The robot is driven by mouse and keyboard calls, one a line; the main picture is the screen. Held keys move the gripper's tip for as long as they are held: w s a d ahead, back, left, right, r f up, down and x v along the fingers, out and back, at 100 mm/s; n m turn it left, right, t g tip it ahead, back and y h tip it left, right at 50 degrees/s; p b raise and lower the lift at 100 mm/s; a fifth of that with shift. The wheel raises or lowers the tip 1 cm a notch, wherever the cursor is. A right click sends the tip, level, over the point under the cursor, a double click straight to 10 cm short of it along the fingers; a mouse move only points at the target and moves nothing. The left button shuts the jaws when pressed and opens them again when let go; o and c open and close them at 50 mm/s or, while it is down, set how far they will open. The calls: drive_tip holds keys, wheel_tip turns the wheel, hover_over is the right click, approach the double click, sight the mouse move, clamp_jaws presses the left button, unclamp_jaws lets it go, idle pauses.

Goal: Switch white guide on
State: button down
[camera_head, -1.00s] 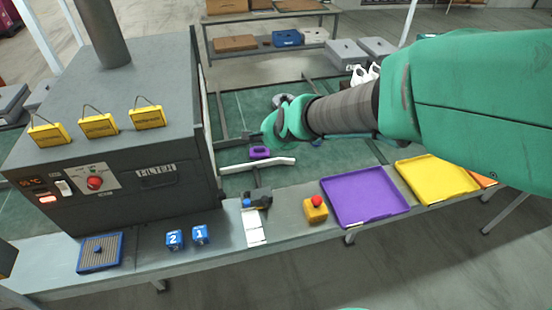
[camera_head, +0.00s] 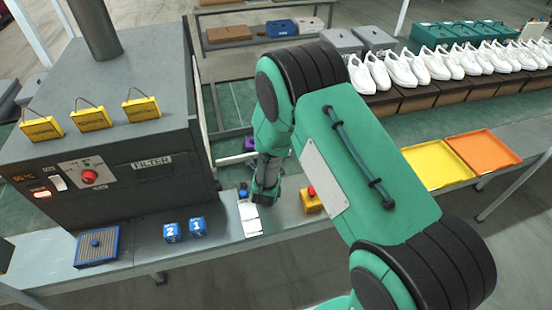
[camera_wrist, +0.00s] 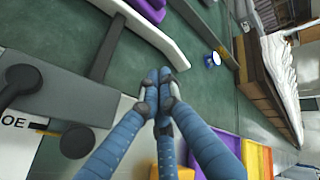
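A grey bracket with a dark lever and round knobs (camera_wrist: 78,140) is at the left of the wrist view, beside a white label (camera_wrist: 18,122) reading "OE" in part. In the head view a small blue knob (camera_head: 242,192) stands above white label plates (camera_head: 249,218) at the table edge. My gripper (camera_wrist: 160,74) has its blue fingertips together with nothing between them. It is over the belt, right of the knobs.
A yellow box with a red button (camera_head: 311,200) is just right of my gripper. Yellow (camera_head: 437,164) and orange (camera_head: 482,152) trays lie farther right. A grey filter machine (camera_head: 110,170) stands left. Several white shoes (camera_head: 400,70) line the back.

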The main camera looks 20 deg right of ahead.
drive_tip(key=f, duration=0.2)
drive_tip(key=s+d+f+m, duration=0.1)
drive_tip(key=shift+h, duration=0.3)
drive_tip(key=shift+w+f, duration=0.1)
drive_tip(key=shift+w, duration=0.05)
drive_tip(key=b+x, duration=0.1)
drive_tip(key=x, duration=0.8)
drive_tip(key=shift+w+d+f+b, duration=0.1)
drive_tip(key=shift+w+d+b, duration=0.05)
drive_tip(key=shift+b, duration=0.15)
drive_tip(key=w, duration=0.1)
drive_tip(key=w+d, duration=0.1)
drive_tip(key=shift+w+d, duration=0.1)
drive_tip(key=shift+w, duration=0.3)
drive_tip(key=shift+w+d+b, duration=0.2)
drive_tip(key=shift+w+b, duration=0.1)
drive_tip(key=shift+w, duration=0.3)
